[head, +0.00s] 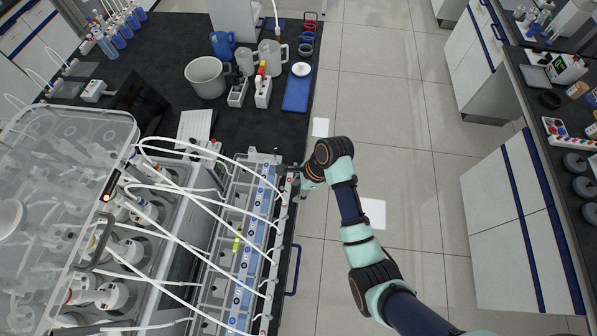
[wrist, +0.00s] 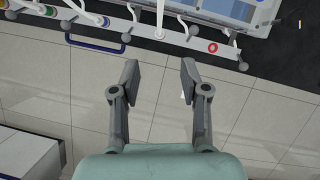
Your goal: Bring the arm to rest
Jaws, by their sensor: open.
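My arm (head: 357,232) reaches up from the lower right in the head view, over the tiled floor beside the bench. Its end bends left towards the bench edge, next to the corner of the blue-and-white tube rack unit (head: 247,235). My gripper (wrist: 160,72) shows in the wrist view with its two dark fingers apart and nothing between them. Floor tiles show behind the fingers. The rack unit's edge with its white tubes and knobs (wrist: 160,33) lies beyond the fingertips, apart from them in the picture. In the head view the fingers are mostly hidden.
The reactor unit with a clear lid (head: 60,160) fills the left of the head view. A white bucket (head: 207,77), jugs (head: 270,55), bottles and a blue tray (head: 297,92) stand on the black bench. Another bench stands right.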

